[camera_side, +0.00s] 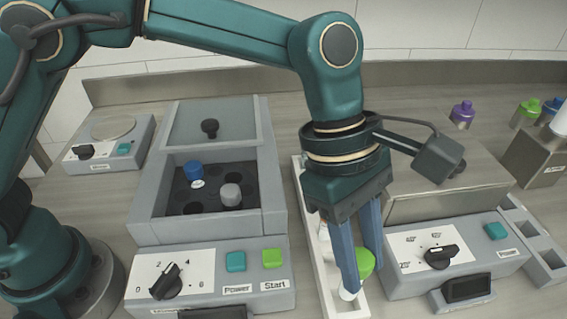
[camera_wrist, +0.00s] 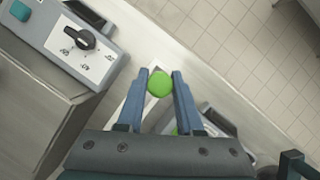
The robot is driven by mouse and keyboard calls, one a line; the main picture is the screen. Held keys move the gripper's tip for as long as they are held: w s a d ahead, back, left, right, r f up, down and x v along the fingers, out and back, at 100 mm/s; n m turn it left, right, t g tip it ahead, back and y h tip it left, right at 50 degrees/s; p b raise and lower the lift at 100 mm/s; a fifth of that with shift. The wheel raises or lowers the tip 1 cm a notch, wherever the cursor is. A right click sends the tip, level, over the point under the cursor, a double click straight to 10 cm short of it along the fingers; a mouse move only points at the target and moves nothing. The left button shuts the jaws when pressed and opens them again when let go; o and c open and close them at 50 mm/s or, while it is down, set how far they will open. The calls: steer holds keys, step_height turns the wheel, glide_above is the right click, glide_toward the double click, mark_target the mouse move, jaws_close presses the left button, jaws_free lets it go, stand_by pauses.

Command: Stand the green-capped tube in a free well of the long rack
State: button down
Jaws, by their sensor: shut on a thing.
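The green-capped tube (camera_side: 366,263) is between my gripper's fingers, cap upward. Its green cap also shows in the wrist view (camera_wrist: 160,83), between the fingertips. My gripper (camera_side: 356,280) is shut on it and points down over a long, narrow white tray (camera_side: 309,222). A white end (camera_side: 348,294) shows low at the fingertips; whether it touches the tray floor, I cannot tell. A long grey strip with square wells (camera_side: 541,240) lies at the right, and its visible wells look empty. Whether this strip or the white tray is the long rack is unclear.
A grey box (camera_side: 145,215) on the left has round wells with a blue-capped tube (camera_side: 194,172) and a grey-capped one (camera_side: 231,194). Control panels with knobs (camera_side: 438,257) flank the white tray. Purple (camera_side: 462,114) and green-capped (camera_side: 527,110) bottles stand at the back right.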

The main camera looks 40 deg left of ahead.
steer(key=shift+f, duration=2.35)
steer(key=shift+f, duration=0.1)
steer(key=c, duration=0.5)
jaws_free()
steer(key=shift+c, duration=0.2)
steer(key=v, duration=1.2)
steer(key=a+r+m+t, duration=0.2)
steer(key=a+r+m, duration=0.15)
steer(key=a, duration=0.55)
steer(key=s+a+f+m+t+y, duration=0.1)
steer(key=s+a+m, duration=0.2)
steer(key=a+m, duration=0.1)
steer(key=s+a+f+m+t+y, duration=0.1)
steer(key=s+a+f+m+t, duration=0.1)
steer(key=a+m, duration=0.2)
steer(key=s+a+f+m+t+y, duration=0.1)
steer(key=s+a+f+m+y, duration=0.1)
steer(key=a, duration=0.5)
steer(key=shift+s+f+m+t, duration=0.25)
steer(key=shift+s+m+t, duration=0.05)
steer(key=shift+s+m, duration=0.6)
